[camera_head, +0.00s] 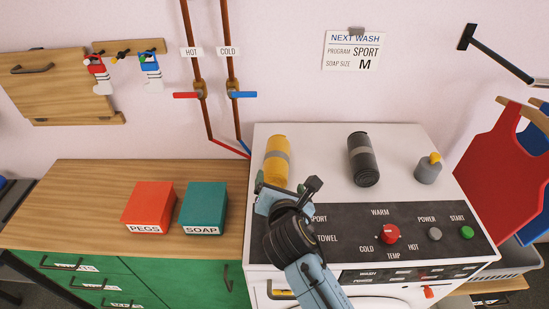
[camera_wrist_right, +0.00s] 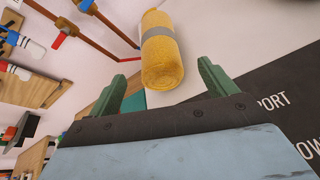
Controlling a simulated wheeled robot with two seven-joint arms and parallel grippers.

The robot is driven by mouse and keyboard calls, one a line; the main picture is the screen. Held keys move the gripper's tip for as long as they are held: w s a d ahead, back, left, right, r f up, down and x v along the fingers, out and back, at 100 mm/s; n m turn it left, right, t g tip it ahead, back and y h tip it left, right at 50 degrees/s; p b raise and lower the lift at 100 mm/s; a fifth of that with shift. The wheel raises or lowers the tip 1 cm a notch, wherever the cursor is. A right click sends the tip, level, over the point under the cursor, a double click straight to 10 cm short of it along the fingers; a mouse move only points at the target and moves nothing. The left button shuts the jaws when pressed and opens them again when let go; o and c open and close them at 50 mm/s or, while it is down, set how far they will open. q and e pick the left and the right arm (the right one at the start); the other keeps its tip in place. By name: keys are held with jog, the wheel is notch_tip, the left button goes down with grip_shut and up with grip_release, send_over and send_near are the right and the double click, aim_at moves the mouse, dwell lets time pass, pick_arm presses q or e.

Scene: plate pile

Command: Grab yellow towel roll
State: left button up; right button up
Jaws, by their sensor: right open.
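The yellow towel roll (camera_head: 277,159) lies on the white top of the washing machine (camera_head: 320,140), at its left side, with a grey band around its middle. My right gripper (camera_head: 287,188) is just in front of the roll's near end in the head view. In the right wrist view the yellow towel roll (camera_wrist_right: 162,62) lies beyond my right gripper (camera_wrist_right: 162,85), its near end close to the space between the two green fingers. The fingers are open and nothing is between them. My left gripper is not in view.
The control panel (camera_head: 350,235) lies below my right arm. Red PEGS (camera_head: 148,207) and teal SOAP (camera_head: 203,207) boxes sit on the wooden counter.

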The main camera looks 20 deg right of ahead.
aim_at(279, 175)
jog(key=x, duration=0.4)
jog(key=shift+w+f, duration=0.15)
jog(key=shift+w, duration=0.05)
jog(key=shift+w+d+f, duration=0.1)
jog(key=shift+w, duration=0.4)
jog(key=x, duration=0.3)
jog(key=shift+w+f, duration=0.25)
jog(key=shift+w, duration=0.25)
jog(key=c, duration=1.1)
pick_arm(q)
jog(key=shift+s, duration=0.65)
pick_arm(e)
jog(key=shift+c, duration=0.3)
